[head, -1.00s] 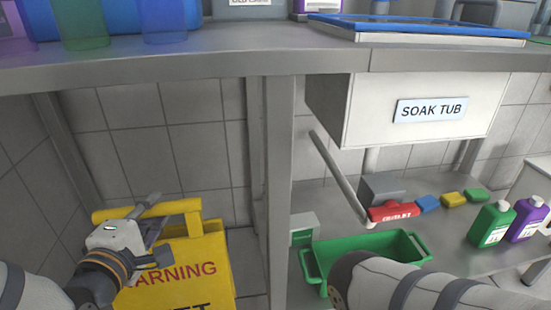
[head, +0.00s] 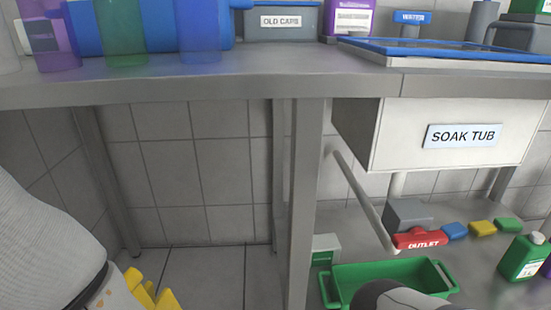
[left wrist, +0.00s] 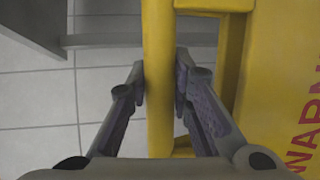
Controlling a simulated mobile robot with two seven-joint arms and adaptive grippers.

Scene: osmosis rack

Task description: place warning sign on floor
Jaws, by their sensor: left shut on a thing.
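The yellow warning sign (left wrist: 275,70) fills the right side of the left wrist view, with part of its red "WARNING" lettering showing. My left gripper (left wrist: 160,85) is shut on the sign's yellow handle bar (left wrist: 157,40), one finger on each side. In the head view only small yellow parts of the sign (head: 150,290) show at the bottom left, beside my left arm. The left gripper is hidden there. The tiled floor (left wrist: 40,115) shows to the left of the handle in the left wrist view. My right gripper is out of view; only part of that arm shows.
A grey bench (head: 200,85) spans above, with a leg (head: 304,200) dividing the space below. Tiled floor (head: 205,268) under its left part is clear.

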